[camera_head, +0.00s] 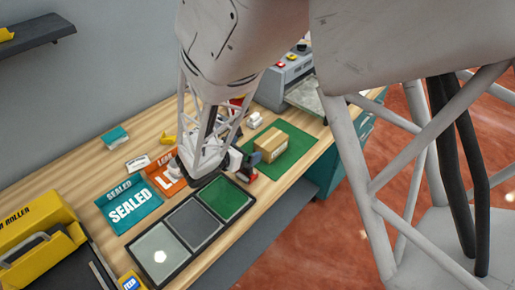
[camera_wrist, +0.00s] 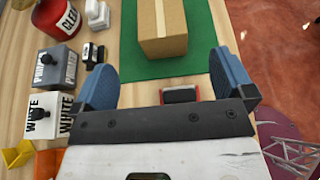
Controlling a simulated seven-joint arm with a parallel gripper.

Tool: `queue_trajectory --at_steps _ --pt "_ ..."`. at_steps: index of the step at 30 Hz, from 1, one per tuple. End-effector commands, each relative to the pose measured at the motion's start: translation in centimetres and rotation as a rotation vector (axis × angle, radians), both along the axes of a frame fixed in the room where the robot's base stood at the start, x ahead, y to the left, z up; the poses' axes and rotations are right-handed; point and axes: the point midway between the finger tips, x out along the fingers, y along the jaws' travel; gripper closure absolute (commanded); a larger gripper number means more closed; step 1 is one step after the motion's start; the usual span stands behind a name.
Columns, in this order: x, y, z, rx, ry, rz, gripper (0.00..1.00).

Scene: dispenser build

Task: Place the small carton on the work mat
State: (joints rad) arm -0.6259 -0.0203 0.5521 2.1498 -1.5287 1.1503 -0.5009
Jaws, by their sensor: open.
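The small carton (camera_head: 270,146) is a brown cardboard box with a lighter tape strip. It rests on the green work mat (camera_head: 297,150), with mat showing around it. In the wrist view, the carton (camera_wrist: 163,45) is ahead of my gripper (camera_wrist: 163,84), and the mat (camera_wrist: 198,62) spreads beneath it. The two blue finger pads are wide apart, with no carton between them. In the head view, my gripper (camera_head: 245,163) is just left of the carton, apart from it; my arm partly hides it.
A small red-and-black object (camera_wrist: 180,95) lies between mat and gripper. A dark tray (camera_head: 196,223) with three panels is in front. White-labelled boxes (camera_wrist: 55,68) and a red container (camera_wrist: 57,18) stand left in the wrist view. A grey machine (camera_head: 283,82) stands behind the mat.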

Motion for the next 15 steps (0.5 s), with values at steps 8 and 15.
queue_trajectory --at_steps 8,15 --pt "-0.1 -0.5 0.4 0.014 -0.005 -0.021 0.0" --pt "-1.2 -4.1 3.1 0.128 -0.043 -0.18 0.0"
